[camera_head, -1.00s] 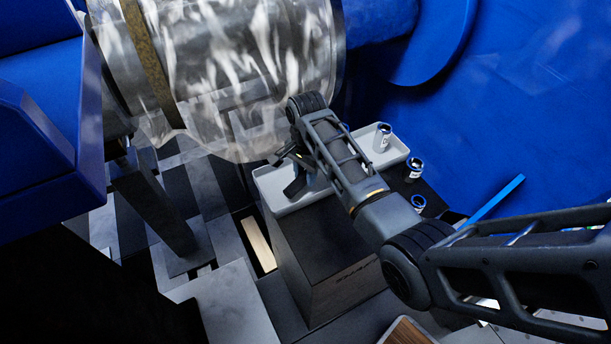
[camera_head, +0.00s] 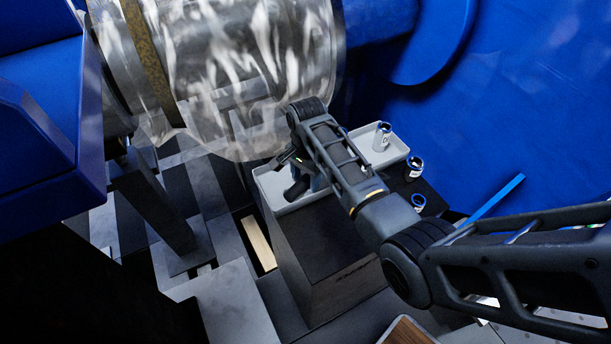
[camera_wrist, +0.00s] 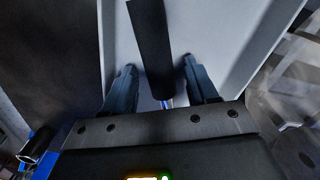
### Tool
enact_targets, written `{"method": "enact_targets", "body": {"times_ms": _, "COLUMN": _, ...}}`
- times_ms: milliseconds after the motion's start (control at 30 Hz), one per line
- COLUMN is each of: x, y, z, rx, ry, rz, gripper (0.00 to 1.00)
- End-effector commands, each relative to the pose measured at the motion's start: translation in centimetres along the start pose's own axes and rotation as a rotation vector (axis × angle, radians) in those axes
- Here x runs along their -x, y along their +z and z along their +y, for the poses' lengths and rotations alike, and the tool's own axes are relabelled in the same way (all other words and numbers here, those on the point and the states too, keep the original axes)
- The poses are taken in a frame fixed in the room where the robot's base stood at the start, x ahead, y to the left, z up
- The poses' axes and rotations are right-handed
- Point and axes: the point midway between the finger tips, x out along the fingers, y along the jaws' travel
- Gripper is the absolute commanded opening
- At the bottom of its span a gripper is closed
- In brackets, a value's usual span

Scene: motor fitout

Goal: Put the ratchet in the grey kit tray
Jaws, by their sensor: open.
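The grey kit tray (camera_head: 275,204) sits on top of a dark box, with its near left part under my arm. In the wrist view the tray's pale floor (camera_wrist: 222,30) fills the area ahead of my gripper. The ratchet shows there as a black handle (camera_wrist: 150,40) with a bit of shiny metal near the palm; it appears to lie in the tray. My gripper (camera_wrist: 159,68) is open, with one finger on each side of the ratchet and gaps beside it. In the head view my gripper (camera_head: 297,178) is over the tray's left part, partly hidden by my arm.
A metal socket (camera_head: 382,137) stands in the tray's right part. Two more sockets (camera_head: 414,169) (camera_head: 418,202) stand on the dark surface to the right. A large clear-wrapped cylinder (camera_head: 235,70) hangs close behind my arm. Blue panels flank both sides.

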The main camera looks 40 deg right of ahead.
Motion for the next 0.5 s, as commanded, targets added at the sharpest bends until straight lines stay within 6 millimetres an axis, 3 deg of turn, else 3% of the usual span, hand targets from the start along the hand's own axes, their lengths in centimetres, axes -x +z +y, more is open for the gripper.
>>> {"method": "enact_targets", "body": {"times_ms": 233, "x": 1.4, "y": 0.0, "z": -0.1, "rx": 0.000, "ry": -0.003, "rz": 0.001, "gripper": 0.58}}
{"method": "enact_targets", "body": {"times_ms": 500, "x": 6.8, "y": 0.0, "z": -0.1, "rx": 0.000, "ry": -0.004, "rz": 0.002, "gripper": 0.58}}
